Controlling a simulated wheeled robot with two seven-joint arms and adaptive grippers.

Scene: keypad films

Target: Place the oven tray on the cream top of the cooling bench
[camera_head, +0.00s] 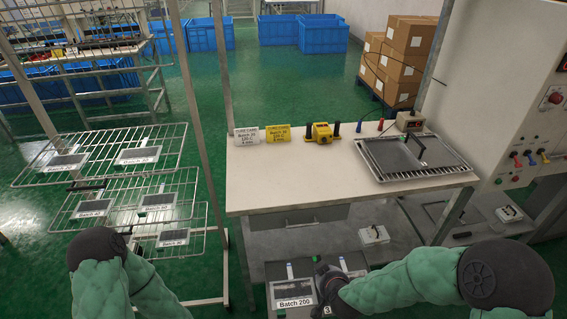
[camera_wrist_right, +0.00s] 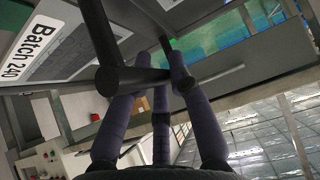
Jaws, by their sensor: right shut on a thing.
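The oven tray (camera_head: 276,272) is a dark grey tray low in the head view, in front of the bench, with a white "Batch" label on its near side. My right gripper (camera_head: 325,276) is at its right part. In the right wrist view, my right gripper (camera_wrist_right: 160,82) is shut on the tray's black bar handle (camera_wrist_right: 125,80), and the grey tray (camera_wrist_right: 75,55) fills the upper left. The cooling bench's cream top (camera_head: 300,185) lies beyond the tray, higher in the picture.
A framed grey plate with a black handle (camera_head: 410,155) occupies the bench's right end. White and yellow cards (camera_head: 278,134) and a yellow device (camera_head: 320,133) stand at its back edge. The front left and middle are clear. A wire rack (camera_head: 105,158) stands left, a control cabinet (camera_head: 510,100) right.

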